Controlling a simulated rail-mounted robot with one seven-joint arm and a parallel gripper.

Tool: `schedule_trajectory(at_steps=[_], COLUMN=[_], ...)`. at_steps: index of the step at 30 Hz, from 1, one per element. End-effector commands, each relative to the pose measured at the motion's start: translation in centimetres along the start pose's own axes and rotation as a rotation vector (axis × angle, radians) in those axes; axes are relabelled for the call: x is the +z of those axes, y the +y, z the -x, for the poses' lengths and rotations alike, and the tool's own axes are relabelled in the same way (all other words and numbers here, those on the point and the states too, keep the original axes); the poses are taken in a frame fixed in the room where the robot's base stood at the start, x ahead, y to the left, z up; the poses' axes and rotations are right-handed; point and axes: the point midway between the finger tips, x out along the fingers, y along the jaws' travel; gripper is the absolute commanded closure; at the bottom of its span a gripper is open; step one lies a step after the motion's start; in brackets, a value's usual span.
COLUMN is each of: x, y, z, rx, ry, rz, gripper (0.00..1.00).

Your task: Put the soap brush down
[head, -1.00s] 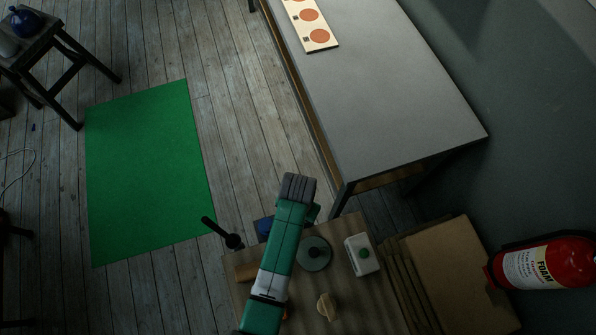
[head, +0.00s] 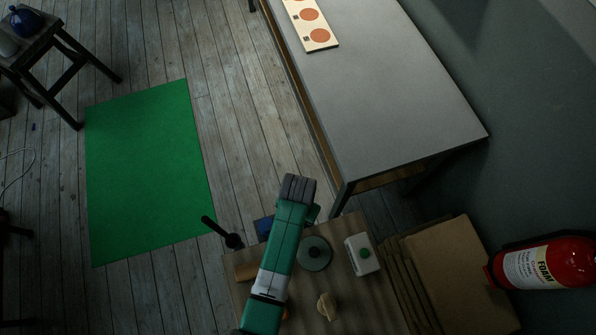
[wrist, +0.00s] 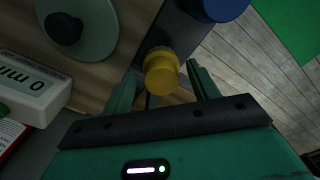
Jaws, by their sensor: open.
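In the wrist view, a yellow round-ended piece (wrist: 161,72) with a ribbed collar, possibly part of the soap brush, stands between the fingers of my gripper (wrist: 160,88). The fingers are apart, with a visible gap to each side of it. I cannot tell what lies beneath the yellow piece, as its lower part is hidden. It overlaps the edge of a dark board (wrist: 178,38) in the picture. In the head view, my arm covers the gripper and the yellow piece, over the wooden table (head: 345,302).
Close by are a grey-green disc with a dark knob (head: 314,254), a white timer (head: 362,254), a blue cylinder (wrist: 220,6), a black-handled thing (head: 222,233) and a small wooden piece (head: 327,306). Cardboard (head: 455,280) and a fire extinguisher (head: 545,265) stand right. A grey table (head: 400,90) lies beyond.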

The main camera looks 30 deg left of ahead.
Motion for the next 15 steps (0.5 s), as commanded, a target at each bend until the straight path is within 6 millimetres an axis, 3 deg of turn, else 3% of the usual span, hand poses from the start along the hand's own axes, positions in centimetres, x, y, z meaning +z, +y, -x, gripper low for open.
schedule_trajectory(at_steps=[9, 15], x=[-0.1, 0.0], y=[0.0, 0.0], z=[8.1, 10.6], rx=[-0.001, 0.0], ry=[0.004, 0.001], rz=[-0.001, 0.0], gripper=[0.41, 0.41])
